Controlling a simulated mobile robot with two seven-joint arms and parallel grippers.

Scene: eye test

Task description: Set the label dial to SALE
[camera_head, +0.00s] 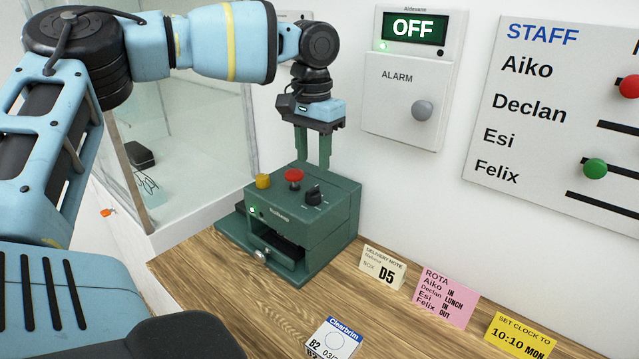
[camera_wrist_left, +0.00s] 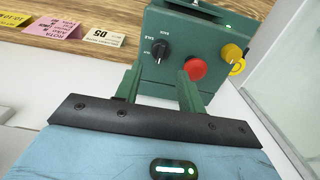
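The green label machine (camera_head: 335,215) stands on the wooden counter, against the wall. Its black dial (camera_head: 314,194) is on the top, right of the red button (camera_head: 293,176); it also shows in the wrist view (camera_wrist_left: 161,50), with small lettering beside it. In the wrist view the fingers (camera_wrist_left: 160,75) are apart from the dial. My right gripper is out of view.
A yellow knob (camera_head: 263,181) is beside the red button. An alarm panel (camera_head: 412,80) reading OFF and a staff board (camera_head: 540,120) hang on the wall. Notes, including a pink rota card (camera_head: 447,298), stand on the counter (camera_head: 215,290). A glass partition (camera_head: 190,110) is at left.

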